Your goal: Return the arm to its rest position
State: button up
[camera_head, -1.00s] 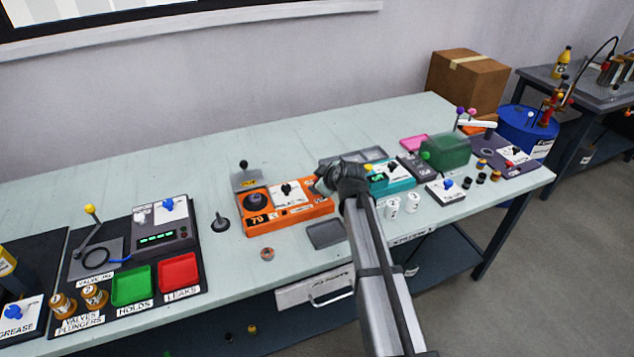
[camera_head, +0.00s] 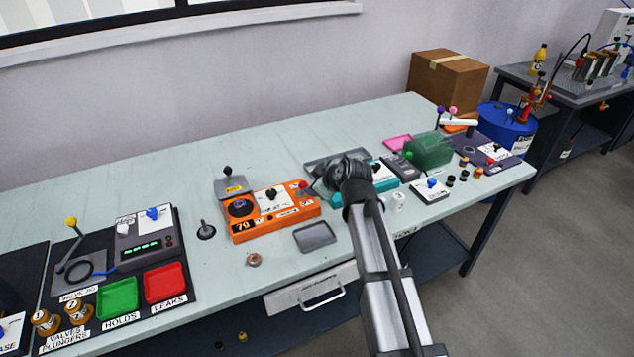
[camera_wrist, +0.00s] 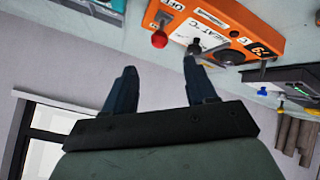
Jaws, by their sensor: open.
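My arm reaches up from the lower right in the head view, and its wrist is over the bench (camera_head: 110,190), right of the orange heater unit (camera_head: 272,212). The wrist hides my fingertips there. In the wrist view, my gripper (camera_wrist: 157,80) has its two dark fingers spread apart with nothing between them. The orange unit (camera_wrist: 235,25), with a red knob and black controls, lies beyond the fingertips in that view. I cannot tell the exact gap between fingers and unit.
Left are a green tray (camera_head: 118,298), a red tray (camera_head: 165,283) and a lever panel (camera_head: 78,262). A grey tray (camera_head: 315,237) lies close left of my arm. A teal unit (camera_head: 400,170), green block (camera_head: 430,150) and cardboard box (camera_head: 447,80) stand right. Bare bench shows at the back.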

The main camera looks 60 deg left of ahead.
dwell(0.3)
